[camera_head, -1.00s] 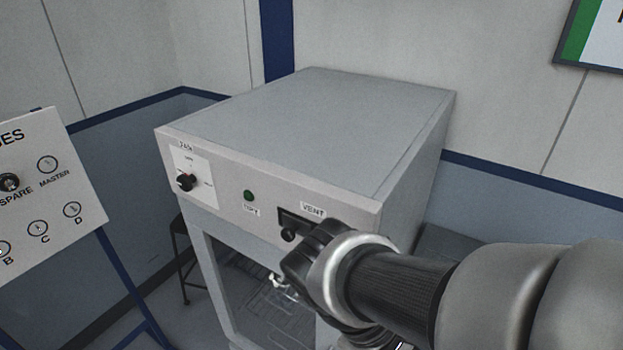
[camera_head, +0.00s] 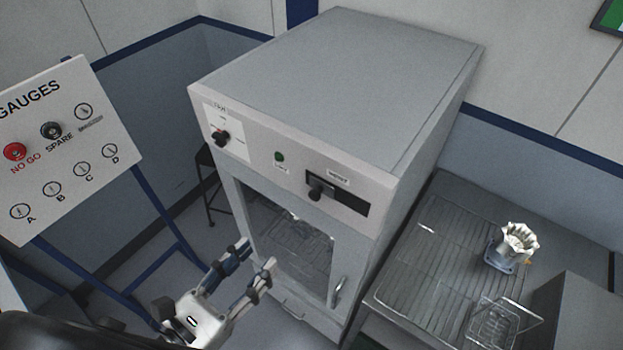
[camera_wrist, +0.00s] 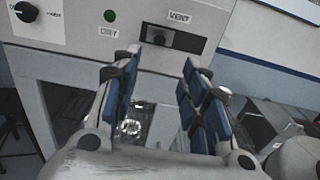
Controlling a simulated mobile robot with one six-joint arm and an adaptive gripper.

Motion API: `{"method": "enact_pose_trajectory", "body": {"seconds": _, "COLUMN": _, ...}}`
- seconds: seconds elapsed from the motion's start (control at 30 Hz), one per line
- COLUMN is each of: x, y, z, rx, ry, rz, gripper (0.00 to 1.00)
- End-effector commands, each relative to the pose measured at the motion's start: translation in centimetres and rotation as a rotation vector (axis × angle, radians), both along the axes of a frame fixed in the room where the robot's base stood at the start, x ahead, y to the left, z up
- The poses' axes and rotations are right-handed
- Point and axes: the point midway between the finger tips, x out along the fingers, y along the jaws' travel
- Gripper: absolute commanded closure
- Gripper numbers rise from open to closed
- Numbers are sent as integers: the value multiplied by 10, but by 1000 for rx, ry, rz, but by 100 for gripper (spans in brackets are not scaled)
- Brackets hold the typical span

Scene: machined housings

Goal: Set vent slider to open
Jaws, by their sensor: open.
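The vent slider is a black knob (camera_head: 318,190) in a dark horizontal slot (camera_head: 347,202) under the VENT label, on the front panel of a grey cabinet (camera_head: 300,165). The knob sits near the left end of the slot, with the bare slot to its right. In the wrist view the knob (camera_wrist: 160,38) shows just beyond my fingertips. My gripper (camera_head: 254,257) is open and empty, in front of the cabinet, low and left of the slider, apart from it. In the wrist view its blue-padded fingers (camera_wrist: 160,63) stand wide apart.
A black rotary knob (camera_head: 220,137) and a green lamp (camera_head: 280,156) are left of the slider. Below is a glass door with a handle (camera_head: 338,290). A gauge board (camera_head: 70,150) stands at left. A wire-rack bench (camera_head: 420,230) with a metal part (camera_head: 518,245) is at right.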

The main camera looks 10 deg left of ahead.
Motion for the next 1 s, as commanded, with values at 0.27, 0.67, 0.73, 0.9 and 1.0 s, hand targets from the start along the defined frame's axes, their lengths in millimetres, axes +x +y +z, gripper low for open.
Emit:
{"method": "enact_pose_trajectory", "body": {"seconds": 0.27, "x": 46, "y": -21, "z": 1, "rx": 0, "ry": 1, "rz": -11, "gripper": 60}}
{"method": "enact_pose_trajectory", "body": {"seconds": 0.67, "x": 125, "y": -54, "z": 1, "rx": 2, "ry": 2, "rz": -12, "gripper": 60}}
{"method": "enact_pose_trajectory", "body": {"seconds": 0.73, "x": 135, "y": -58, "z": 1, "rx": 3, "ry": 2, "rz": -11, "gripper": 60}}
{"method": "enact_pose_trajectory", "body": {"seconds": 0.9, "x": 152, "y": -65, "z": 0, "rx": 3, "ry": 2, "rz": -10, "gripper": 60}}
{"method": "enact_pose_trajectory", "body": {"seconds": 1.0, "x": 156, "y": -66, "z": 0, "rx": 3, "ry": 2, "rz": -7, "gripper": 60}}
